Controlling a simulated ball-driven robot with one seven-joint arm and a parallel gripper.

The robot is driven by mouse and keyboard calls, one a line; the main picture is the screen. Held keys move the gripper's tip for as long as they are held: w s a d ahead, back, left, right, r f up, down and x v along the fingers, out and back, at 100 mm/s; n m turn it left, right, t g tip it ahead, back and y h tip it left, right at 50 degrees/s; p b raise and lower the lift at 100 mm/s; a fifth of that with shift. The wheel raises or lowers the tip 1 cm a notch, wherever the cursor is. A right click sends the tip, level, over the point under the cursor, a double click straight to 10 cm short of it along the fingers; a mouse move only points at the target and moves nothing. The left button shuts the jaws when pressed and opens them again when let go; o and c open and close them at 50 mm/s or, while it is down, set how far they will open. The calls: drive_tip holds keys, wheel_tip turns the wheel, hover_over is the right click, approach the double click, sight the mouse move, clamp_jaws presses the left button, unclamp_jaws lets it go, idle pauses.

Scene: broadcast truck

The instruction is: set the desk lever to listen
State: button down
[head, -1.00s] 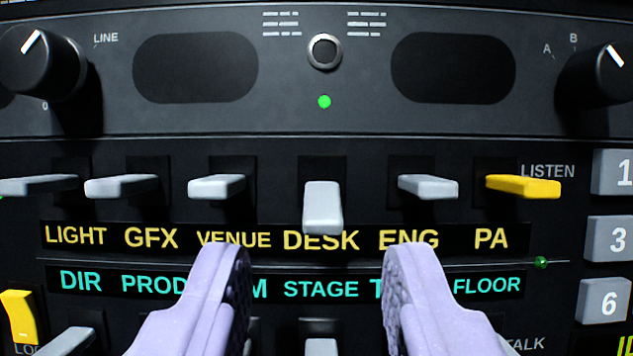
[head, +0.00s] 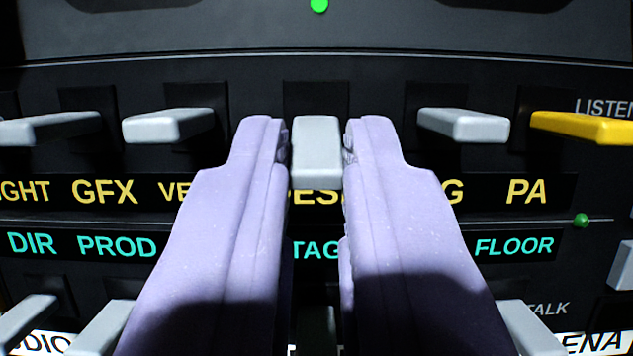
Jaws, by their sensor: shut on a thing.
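The desk lever (head: 317,150) is a pale grey paddle in the upper lever row, above the partly covered yellow DESK label. In the head view it sits in the middle, between the two lilac fingers of my gripper (head: 317,150). The fingers are closed in on its left and right sides, shut on it. The white LISTEN marking (head: 605,108) is at the right, above the row. My fingers hide parts of the labels.
Grey levers (head: 170,125) stand to the left and another (head: 463,125) to the right, with a yellow PA lever (head: 585,127) beyond. A lower lever row (head: 100,328) lies below the cyan labels. A green light (head: 319,5) is at the top.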

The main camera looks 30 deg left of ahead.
sight(319, 110)
drive_tip(key=shift+s+d+r+g+h+p, duration=0.15)
drive_tip(key=shift+r+g+h+p, duration=0.8)
drive_tip(key=shift+p, duration=1.25)
drive_tip(key=r+g+p, duration=0.1)
drive_tip(key=p, duration=0.2)
drive_tip(key=g+h+p, duration=0.1)
drive_tip(key=p, duration=0.2)
drive_tip(key=shift+r+g, duration=0.35)
drive_tip(key=r+g+h+p, duration=0.1)
drive_tip(key=g+p, duration=0.1)
drive_tip(key=p, duration=0.6)
drive_tip(key=shift+h, duration=0.35)
drive_tip(key=g+p, duration=0.1)
drive_tip(key=p, duration=0.2)
drive_tip(key=shift+w+a+h, duration=0.2)
drive_tip(key=shift+h, duration=0.2)
drive_tip(key=shift+f+p, duration=0.2)
drive_tip(key=shift+p, duration=0.2)
drive_tip(key=c, duration=1.1)
unclamp_jaws()
drive_tip(key=shift+w, duration=0.1)
